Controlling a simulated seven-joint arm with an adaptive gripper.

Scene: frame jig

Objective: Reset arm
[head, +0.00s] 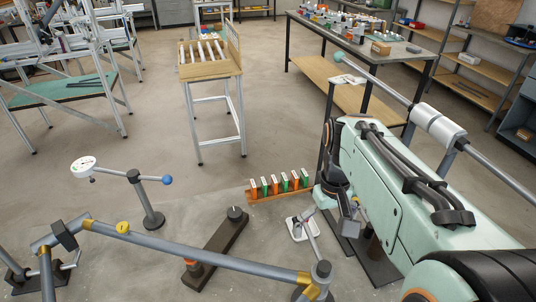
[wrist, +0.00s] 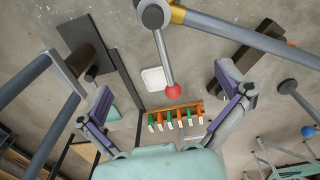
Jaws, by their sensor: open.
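My gripper (wrist: 165,90) is open in the wrist view, its two fingers spread wide with no object held between them. It hangs above the floor-level jig parts. In the head view my gripper (head: 352,214) shows small and partly hidden beside my pale green arm, right of the orange rack (head: 280,193) with its orange and green pieces. The rack also shows in the wrist view (wrist: 172,113), beyond the fingers. A rod with a red ball end (wrist: 173,91) appears between the fingers; I cannot tell its distance from them.
A grey tube frame with yellow bands (head: 200,258) crosses the lower left. A pale rod (head: 375,77) passes behind my arm. Open floor (head: 255,130) lies beyond, before a roller stand (head: 210,70) and workbench (head: 350,40).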

